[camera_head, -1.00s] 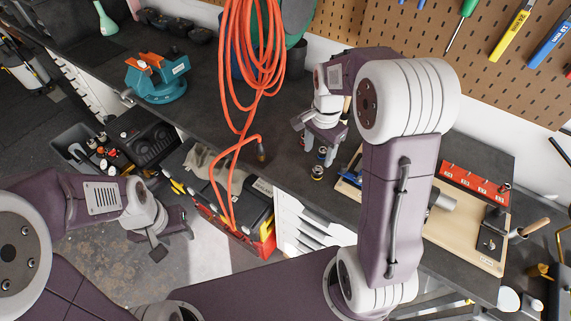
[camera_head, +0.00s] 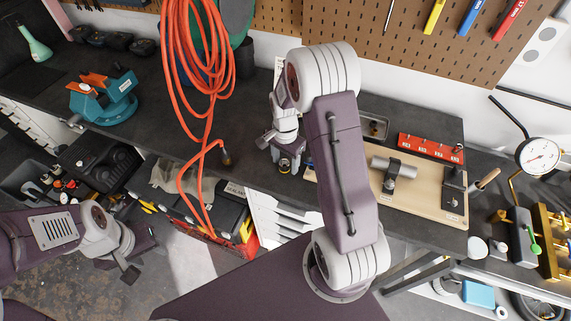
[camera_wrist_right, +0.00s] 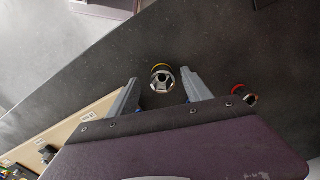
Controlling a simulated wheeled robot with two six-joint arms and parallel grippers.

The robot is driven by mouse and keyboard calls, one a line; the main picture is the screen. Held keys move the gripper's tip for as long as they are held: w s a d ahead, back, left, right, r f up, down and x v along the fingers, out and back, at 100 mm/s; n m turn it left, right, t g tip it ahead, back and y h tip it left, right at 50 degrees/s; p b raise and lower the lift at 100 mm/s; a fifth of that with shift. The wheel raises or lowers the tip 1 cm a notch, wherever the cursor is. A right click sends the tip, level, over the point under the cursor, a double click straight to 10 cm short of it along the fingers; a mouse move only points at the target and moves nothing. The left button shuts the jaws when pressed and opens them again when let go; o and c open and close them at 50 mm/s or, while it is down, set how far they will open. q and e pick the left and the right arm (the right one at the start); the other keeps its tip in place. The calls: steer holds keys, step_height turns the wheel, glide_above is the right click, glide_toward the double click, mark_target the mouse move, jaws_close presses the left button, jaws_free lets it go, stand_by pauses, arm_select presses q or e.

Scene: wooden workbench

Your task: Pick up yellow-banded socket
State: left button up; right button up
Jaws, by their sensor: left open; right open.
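The yellow-banded socket (camera_wrist_right: 162,78) is in the right wrist view, a shiny metal socket with its hex opening facing the camera and a yellow band at its far edge. It appears between the two fingertips of my right gripper (camera_wrist_right: 160,80), which is open, with a gap visible on both sides. In the head view the right gripper (camera_head: 289,166) is low over the bench near its front edge and hides most of the socket (camera_head: 283,171). My left gripper (camera_head: 130,258) is open and empty, away from the bench at the lower left.
A red-banded socket (camera_wrist_right: 243,90) lies close beside my right finger in the wrist view. A wooden board (camera_head: 425,190) with fixtures is right of the right gripper. An orange cable (camera_head: 193,80) hangs to its left.

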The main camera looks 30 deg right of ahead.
steer(key=shift+f, duration=0.5)
steer(key=shift+w+a+f, duration=0.1)
steer(key=shift+w+a, duration=0.05)
steer(key=shift+w, duration=0.1)
steer(key=shift+s, duration=0.15)
jaws_close()
